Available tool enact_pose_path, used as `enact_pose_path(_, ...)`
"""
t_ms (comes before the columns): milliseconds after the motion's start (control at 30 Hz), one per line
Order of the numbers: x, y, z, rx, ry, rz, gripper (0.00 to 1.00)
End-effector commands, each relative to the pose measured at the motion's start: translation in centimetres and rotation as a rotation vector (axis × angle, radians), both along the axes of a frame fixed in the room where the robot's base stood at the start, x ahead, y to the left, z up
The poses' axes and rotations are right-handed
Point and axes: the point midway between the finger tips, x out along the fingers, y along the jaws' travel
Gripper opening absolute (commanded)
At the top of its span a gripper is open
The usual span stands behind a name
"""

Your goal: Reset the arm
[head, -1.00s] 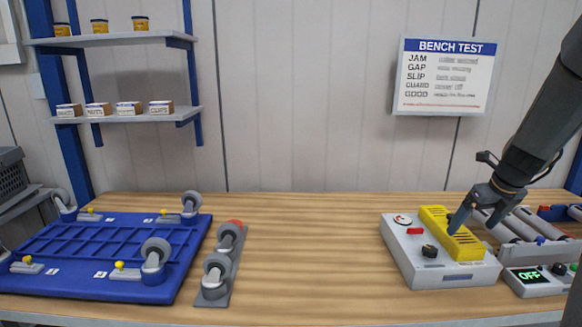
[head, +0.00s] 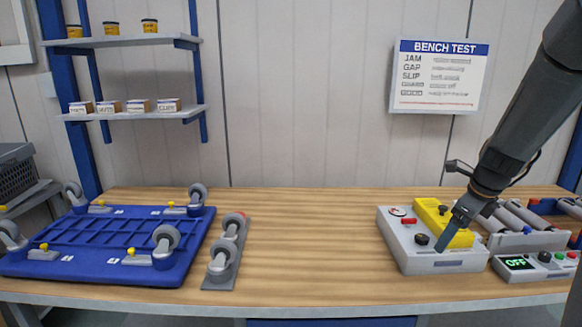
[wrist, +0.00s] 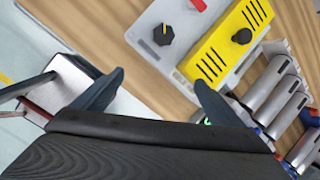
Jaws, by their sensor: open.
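My gripper (head: 462,226) is open and empty at the right side of the bench, in front of the grey control box (head: 420,257) with the yellow slotted cover (head: 433,212). In the wrist view its two dark fingers (wrist: 158,92) are spread apart with nothing between them. The box's black knob (wrist: 163,34) and the yellow cover (wrist: 215,55) lie beyond the fingertips. I cannot tell from the head view whether a finger touches the box.
A roller unit (head: 513,238) with a green OFF display (head: 518,263) stands right of the box. A blue caster plate (head: 110,275) and a grey caster strip (head: 217,276) lie at the left. The middle bench (head: 310,245) is clear. A sign (head: 437,76) hangs behind.

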Motion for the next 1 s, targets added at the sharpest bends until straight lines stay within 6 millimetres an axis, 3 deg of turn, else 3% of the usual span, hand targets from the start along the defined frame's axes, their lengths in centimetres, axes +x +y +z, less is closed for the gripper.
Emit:
enact_pose_path(267,-3.5,7.8,-0.9,-0.164,0.044,0.559,0.91)
enact_pose_path(400,-7.0,12.9,-1.6,-0.279,0.068,1.000,0.91)
enact_pose_path(600,-12.9,18.9,-2.8,-0.428,0.081,1.643,0.91)
enact_pose_path(800,-18.2,22.6,-3.9,-0.534,0.073,2.178,0.91)
enact_pose_path(1000,-20.7,23.9,-4.4,-0.580,0.060,2.431,0.91)
